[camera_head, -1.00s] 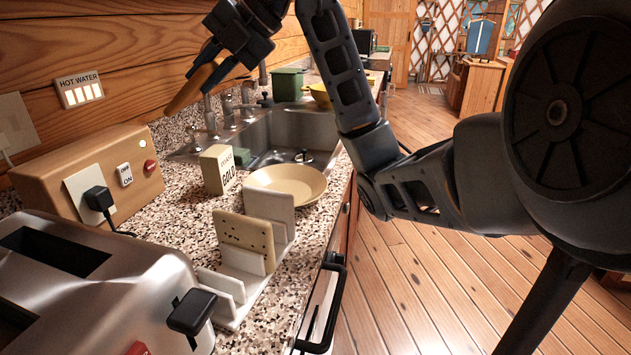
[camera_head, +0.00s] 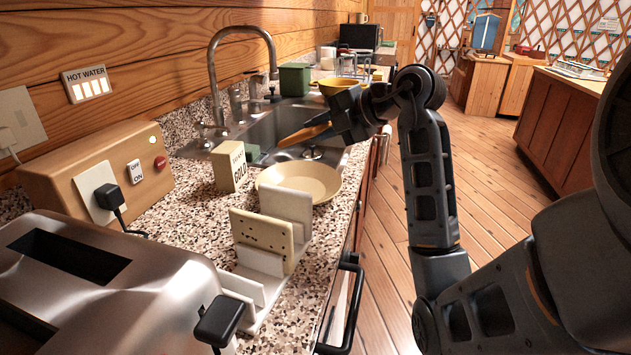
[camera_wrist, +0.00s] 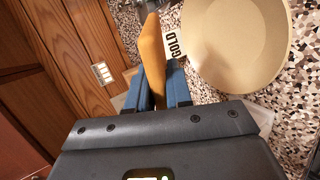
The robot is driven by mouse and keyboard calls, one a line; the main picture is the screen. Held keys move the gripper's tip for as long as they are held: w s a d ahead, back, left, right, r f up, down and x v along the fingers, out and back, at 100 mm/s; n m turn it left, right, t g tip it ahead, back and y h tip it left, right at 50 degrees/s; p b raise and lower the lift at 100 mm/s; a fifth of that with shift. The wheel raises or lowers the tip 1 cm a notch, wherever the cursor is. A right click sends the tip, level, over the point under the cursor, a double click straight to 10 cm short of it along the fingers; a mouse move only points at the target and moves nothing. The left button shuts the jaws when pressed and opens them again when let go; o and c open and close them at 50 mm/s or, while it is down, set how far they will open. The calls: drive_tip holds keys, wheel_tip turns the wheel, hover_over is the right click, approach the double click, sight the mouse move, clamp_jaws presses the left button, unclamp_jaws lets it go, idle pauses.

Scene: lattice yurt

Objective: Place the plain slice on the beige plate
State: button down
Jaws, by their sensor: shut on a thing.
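The plain slice (camera_head: 304,134) is orange-brown and seen nearly edge-on. My gripper (camera_head: 331,122) is shut on it and holds it in the air. In the head view the slice appears above the far side of the beige plate, in front of the sink. In the wrist view the slice (camera_wrist: 152,55) stands out between the blue fingers (camera_wrist: 157,88). The beige plate (camera_head: 300,182) is round, empty and flat on the speckled counter. In the wrist view the plate (camera_wrist: 236,45) is to the right of the slice, apart from it.
A pale slice with dark specks (camera_head: 262,237) stands in a white rack (camera_head: 288,205) nearer than the plate. A box marked GOLD (camera_head: 230,166) stands left of the plate. The sink (camera_head: 290,128) and faucet (camera_head: 215,70) are behind. A toaster (camera_head: 100,280) fills the near left.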

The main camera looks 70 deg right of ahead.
drive_tip(key=shift+f+b, duration=3.5)
drive_tip(key=shift+b, duration=0.6)
drive_tip(key=shift+f, duration=1.35)
drive_tip(key=c, duration=1.2)
unclamp_jaws()
drive_tip(key=shift+s+r+p, duration=0.3)
drive_tip(key=shift+r+p, duration=0.05)
drive_tip(key=shift+p, duration=0.1)
drive_tip(key=p+v, duration=0.5)
drive_tip(key=v, duration=0.2)
drive_tip(key=shift+s+a+f, duration=0.1)
drive_tip(key=shift+f, duration=0.05)
